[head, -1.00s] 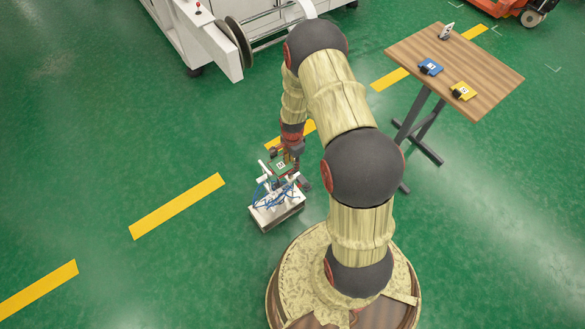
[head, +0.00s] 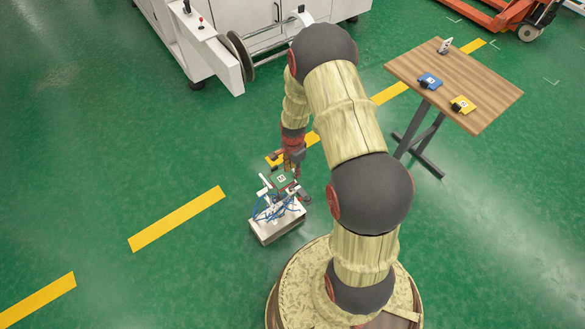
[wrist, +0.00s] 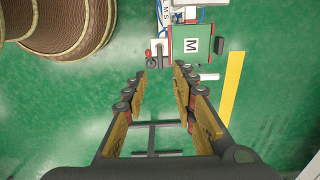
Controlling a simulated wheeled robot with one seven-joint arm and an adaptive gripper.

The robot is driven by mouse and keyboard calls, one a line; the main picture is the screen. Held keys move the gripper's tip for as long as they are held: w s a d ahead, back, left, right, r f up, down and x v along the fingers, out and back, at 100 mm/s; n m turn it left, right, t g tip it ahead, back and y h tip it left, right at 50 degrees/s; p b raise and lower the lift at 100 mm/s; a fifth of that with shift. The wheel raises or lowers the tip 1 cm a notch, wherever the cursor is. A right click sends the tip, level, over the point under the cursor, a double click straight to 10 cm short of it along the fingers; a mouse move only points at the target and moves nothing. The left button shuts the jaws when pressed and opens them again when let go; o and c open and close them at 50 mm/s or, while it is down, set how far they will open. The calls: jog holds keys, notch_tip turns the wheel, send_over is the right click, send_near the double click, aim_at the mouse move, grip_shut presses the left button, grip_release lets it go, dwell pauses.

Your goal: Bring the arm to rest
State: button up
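My arm is bent over the floor, with its gripper (head: 293,162) hanging down close to a small white fixture (head: 276,228) with blue cables and a green block (head: 282,182) on top.
A wooden table (head: 490,85) at the upper right carries a blue item (head: 430,81), a yellow item (head: 463,105) and a small white item (head: 444,46). A white machine (head: 210,45) stands at the back left. The floor at left is clear.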

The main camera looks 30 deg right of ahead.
dwell(0.3)
jog(key=s+a+r+n+g, duration=0.25)
jog(key=s+r+n, duration=0.25)
jog(key=s+n, duration=0.25)
jog(key=s+a+r+n+t, duration=0.2)
jog(key=s+a+r+n, duration=0.1)
jog(key=r, duration=1.1)
jog(key=s+a+r+n+t, duration=0.3)
jog(key=s+a+r+n, duration=0.1)
jog(key=r, duration=0.9)
jog(key=s+a+r+n+t, duration=0.3)
jog(key=a+r, duration=0.3)
jog(key=r, duration=0.8)
jog(key=shift+s+r, duration=0.35)
jog(key=shift+s, duration=0.45)
